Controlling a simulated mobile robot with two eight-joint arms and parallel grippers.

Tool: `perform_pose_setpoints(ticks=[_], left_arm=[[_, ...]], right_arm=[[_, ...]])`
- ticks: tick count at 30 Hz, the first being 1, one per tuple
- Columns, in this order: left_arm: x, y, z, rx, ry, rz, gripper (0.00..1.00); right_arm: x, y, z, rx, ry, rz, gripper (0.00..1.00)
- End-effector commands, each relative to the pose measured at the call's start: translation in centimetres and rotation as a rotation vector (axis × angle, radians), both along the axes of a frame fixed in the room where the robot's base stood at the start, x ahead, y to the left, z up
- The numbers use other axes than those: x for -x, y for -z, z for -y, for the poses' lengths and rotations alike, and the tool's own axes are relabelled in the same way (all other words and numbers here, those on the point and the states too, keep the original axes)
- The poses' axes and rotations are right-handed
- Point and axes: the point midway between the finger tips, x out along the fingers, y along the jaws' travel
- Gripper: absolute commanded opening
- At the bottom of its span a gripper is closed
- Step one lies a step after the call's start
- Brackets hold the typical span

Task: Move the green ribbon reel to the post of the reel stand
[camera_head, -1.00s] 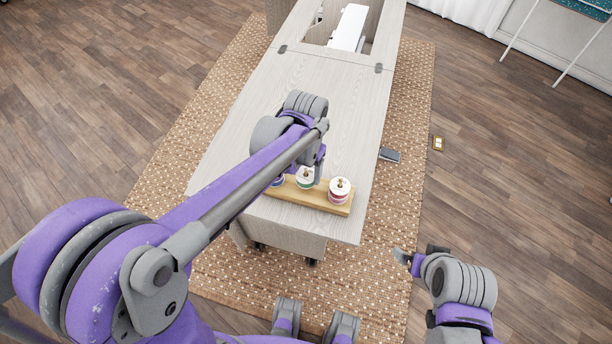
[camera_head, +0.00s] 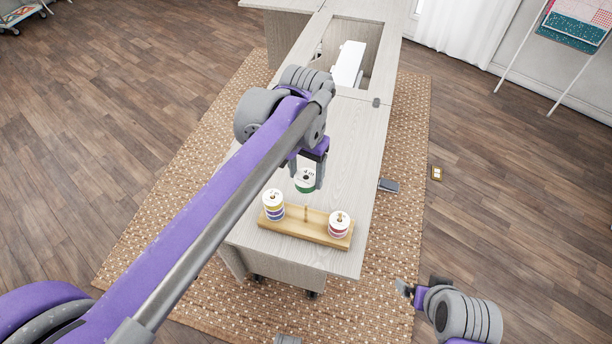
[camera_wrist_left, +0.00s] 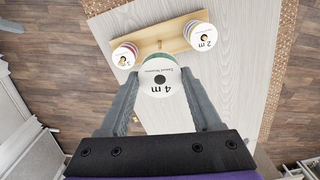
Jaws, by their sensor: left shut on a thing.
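The green ribbon reel (camera_head: 306,181) has a white top face. My left gripper (camera_head: 307,176) is shut on it and holds it beyond the reel stand (camera_head: 290,228), seemingly above the cabinet top. In the left wrist view the reel (camera_wrist_left: 160,78) sits between the two grey fingers, its white face reading "4 m". The wooden stand's bare middle post (camera_head: 306,213) shows between two other reels. In the left wrist view the held reel hides part of the stand (camera_wrist_left: 172,40). My right gripper (camera_head: 405,287) is low at the right, away from the cabinet; its jaw state is unclear.
A blue and yellow reel (camera_head: 273,205) stands at the stand's left end and a red reel (camera_head: 339,224) at its right end. The cabinet top (camera_head: 345,150) is clear around the stand. An opening with a white machine (camera_head: 348,63) lies at the back.

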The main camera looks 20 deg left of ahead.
Motion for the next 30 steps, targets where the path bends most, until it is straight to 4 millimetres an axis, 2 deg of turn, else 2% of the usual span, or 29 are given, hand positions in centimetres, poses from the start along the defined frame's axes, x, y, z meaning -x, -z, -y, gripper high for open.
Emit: perform_pose_setpoints(ticks=[5, 8, 15, 18, 23, 30], left_arm=[[0.0, 0.0, 0.0, 0.000, 0.000, 0.000, 0.12], [-0.1, 0.1, 0.9, 0.001, 0.004, 0.000, 0.12], [-0.2, 0.7, 6.9, 0.003, 0.007, 0.002, 0.12], [0.1, 1.1, 8.5, 0.002, 0.004, 0.003, 0.12], [0.3, 2.3, 9.1, 0.000, -0.001, -0.001, 0.12], [0.4, 4.9, 9.0, -0.001, 0.000, -0.003, 0.12]], right_arm=[[0.0, 0.0, 0.0, 0.000, 0.000, 0.000, 1.00], [-0.2, -0.6, 0.0, 0.000, 0.000, 0.003, 1.00], [-1.4, -4.6, 0.0, 0.000, 0.000, 0.027, 1.00], [-1.7, -5.4, 0.0, 0.000, 0.000, 0.033, 1.00], [-1.5, -5.0, 0.0, 0.000, 0.000, 0.029, 1.00], [-0.8, -2.9, 0.0, 0.000, 0.000, 0.016, 1.00]])
